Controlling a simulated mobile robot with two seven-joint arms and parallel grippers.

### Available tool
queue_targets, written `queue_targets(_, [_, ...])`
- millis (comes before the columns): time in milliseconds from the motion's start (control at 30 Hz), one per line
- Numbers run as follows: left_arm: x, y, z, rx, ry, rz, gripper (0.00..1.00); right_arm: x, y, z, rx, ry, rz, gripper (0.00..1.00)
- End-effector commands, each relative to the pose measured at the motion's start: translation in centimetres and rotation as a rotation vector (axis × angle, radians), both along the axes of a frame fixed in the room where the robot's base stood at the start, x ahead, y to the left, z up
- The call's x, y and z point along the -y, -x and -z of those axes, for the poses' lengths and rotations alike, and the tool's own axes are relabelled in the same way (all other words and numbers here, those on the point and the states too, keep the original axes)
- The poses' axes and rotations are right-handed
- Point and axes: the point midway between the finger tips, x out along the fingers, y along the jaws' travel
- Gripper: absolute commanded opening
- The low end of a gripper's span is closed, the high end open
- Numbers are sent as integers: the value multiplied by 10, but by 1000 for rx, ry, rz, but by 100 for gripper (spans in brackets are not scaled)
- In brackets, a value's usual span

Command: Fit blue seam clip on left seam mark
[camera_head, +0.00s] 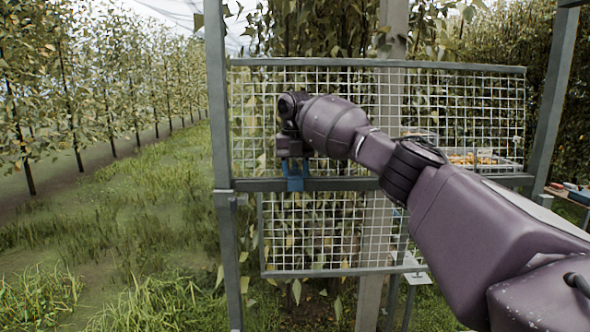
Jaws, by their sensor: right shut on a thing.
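My right arm reaches in from the lower right, across the mesh frame. My right gripper (291,153) points down in front of the mesh and is shut on the blue seam clip (295,182). The clip hangs below the jaws and overlaps the grey horizontal rail (345,184) between the upper mesh panel (455,100) and the lower mesh panel (330,235). I cannot tell whether the clip touches the rail or is in front of it. No left seam mark can be made out; it may be behind the clip or gripper. My left gripper is not in view.
A grey upright post (219,150) stands left of the panels, and another post (552,100) stands at the right. A tray of yellowish fruit (475,160) shows behind the upper mesh. A table with coloured items (578,192) is at the far right. Grass lies open at left.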

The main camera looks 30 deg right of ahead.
Motion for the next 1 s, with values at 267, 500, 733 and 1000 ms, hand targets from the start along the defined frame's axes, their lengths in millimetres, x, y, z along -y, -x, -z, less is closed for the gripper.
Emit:
queue_targets(267, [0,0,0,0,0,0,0,0,0,3,0,0,0,19])
queue_targets(500, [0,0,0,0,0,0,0,0,0,3,0,0,0,71])
queue_targets(733, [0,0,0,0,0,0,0,0,0,3,0,0,0,71])
queue_targets(1000, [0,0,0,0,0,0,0,0,0,-4,1,0,0,71])
